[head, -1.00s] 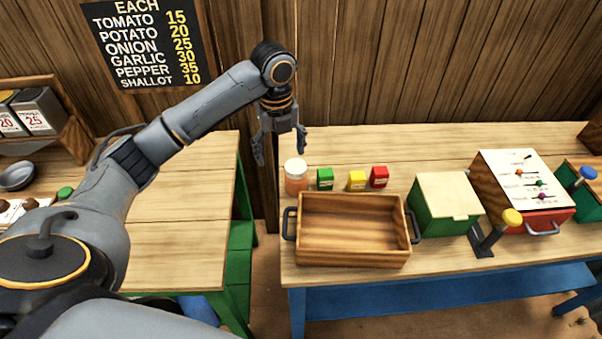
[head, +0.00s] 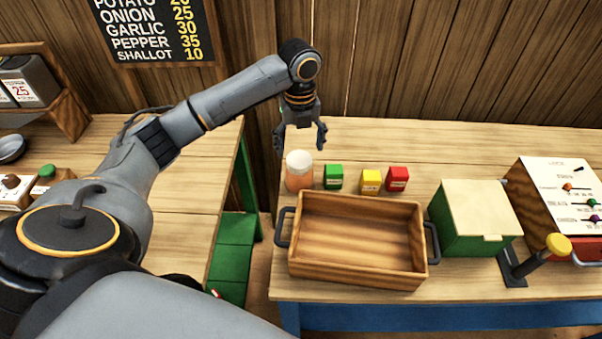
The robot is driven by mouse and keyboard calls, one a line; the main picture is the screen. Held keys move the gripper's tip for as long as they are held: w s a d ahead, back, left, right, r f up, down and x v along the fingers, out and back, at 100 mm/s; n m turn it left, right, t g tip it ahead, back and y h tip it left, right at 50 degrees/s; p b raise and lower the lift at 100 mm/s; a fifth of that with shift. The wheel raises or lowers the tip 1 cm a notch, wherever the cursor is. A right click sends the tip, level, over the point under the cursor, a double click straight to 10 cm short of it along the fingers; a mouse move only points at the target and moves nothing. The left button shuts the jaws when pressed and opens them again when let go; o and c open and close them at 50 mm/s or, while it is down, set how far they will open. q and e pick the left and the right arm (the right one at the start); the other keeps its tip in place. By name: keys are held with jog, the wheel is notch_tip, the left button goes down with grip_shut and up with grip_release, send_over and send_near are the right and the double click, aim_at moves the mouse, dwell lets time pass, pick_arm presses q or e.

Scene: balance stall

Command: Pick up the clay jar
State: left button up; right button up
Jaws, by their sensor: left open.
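The clay jar (head: 299,177), orange-brown with a whitish lid, stands upright on the right-hand table, just behind the left end of the wooden tray. My left gripper (head: 300,146) hangs above and behind the jar with its fingers pointing down. It is open and empty, and appears apart from the jar. My right gripper is not in view.
The wooden tray (head: 352,276) with dark handles is empty. Green (head: 333,177), yellow (head: 370,181) and red (head: 397,179) small boxes stand right of the jar. A green box with a cream lid (head: 480,207) is farther right. The table behind the small boxes is clear.

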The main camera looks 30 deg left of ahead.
aim_at(300, 158)
pick_arm(q)
notch_tip(300, 158, down, 4)
jog(key=shift+s+f, duration=0.1)
jog(key=shift+s, duration=0.05)
jog(key=shift+f+p, duration=0.35)
jog(key=shift+f, duration=0.15)
jog(key=f+p, duration=0.1)
jog(key=f, duration=0.3)
jog(key=shift+a+f, duration=0.2)
jog(key=shift+w+f, duration=0.2)
jog(key=c, duration=1.2)
jog(key=shift+o, duration=0.2)
jog(key=shift+r, duration=0.15)
